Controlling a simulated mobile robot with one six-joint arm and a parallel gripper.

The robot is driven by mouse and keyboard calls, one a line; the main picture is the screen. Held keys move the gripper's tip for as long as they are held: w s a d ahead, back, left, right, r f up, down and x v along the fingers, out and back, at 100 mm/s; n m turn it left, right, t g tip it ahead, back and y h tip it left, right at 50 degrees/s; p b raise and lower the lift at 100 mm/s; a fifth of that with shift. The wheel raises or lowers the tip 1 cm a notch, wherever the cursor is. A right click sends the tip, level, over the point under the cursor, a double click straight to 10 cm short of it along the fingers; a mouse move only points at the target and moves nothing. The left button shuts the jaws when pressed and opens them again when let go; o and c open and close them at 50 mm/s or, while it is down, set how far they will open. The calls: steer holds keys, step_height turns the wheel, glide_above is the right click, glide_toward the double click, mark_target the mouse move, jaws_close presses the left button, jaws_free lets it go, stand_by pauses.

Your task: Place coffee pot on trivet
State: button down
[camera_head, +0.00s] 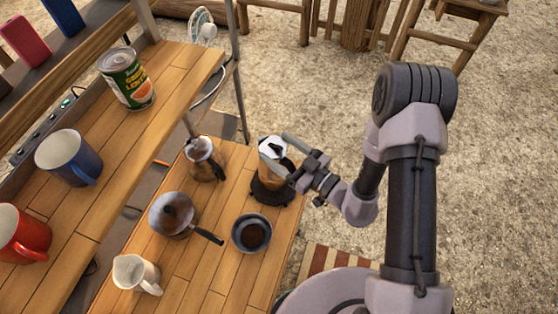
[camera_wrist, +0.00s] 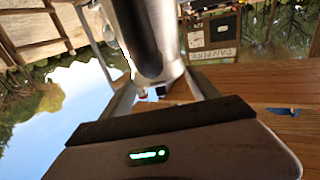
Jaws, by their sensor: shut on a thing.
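The coffee pot (camera_head: 269,166) has a pale metal top and an amber-brown lower body. It is upright at the right edge of the lower wooden table. Its lower end is over the dark round trivet (camera_head: 270,194); I cannot tell if it touches or hangs just above. My gripper (camera_head: 290,160) reaches in from the right and is shut on the pot's upper part, partly hiding it. In the wrist view, a dark and silvery part of the pot (camera_wrist: 148,40) stands close between the fingers.
The higher shelf holds a can (camera_head: 127,80), a blue mug (camera_head: 68,157) and a red mug (camera_head: 22,233).

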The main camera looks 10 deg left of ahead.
mark_target(280, 159)
step_height(280, 159, down, 3)
steer(key=shift+f+b, duration=0.2)
steer(key=shift+b, duration=0.25)
steer(key=shift+f+b, duration=0.3)
steer(key=shift+f, duration=0.3)
steer(key=shift+c, duration=0.9)
jaws_free()
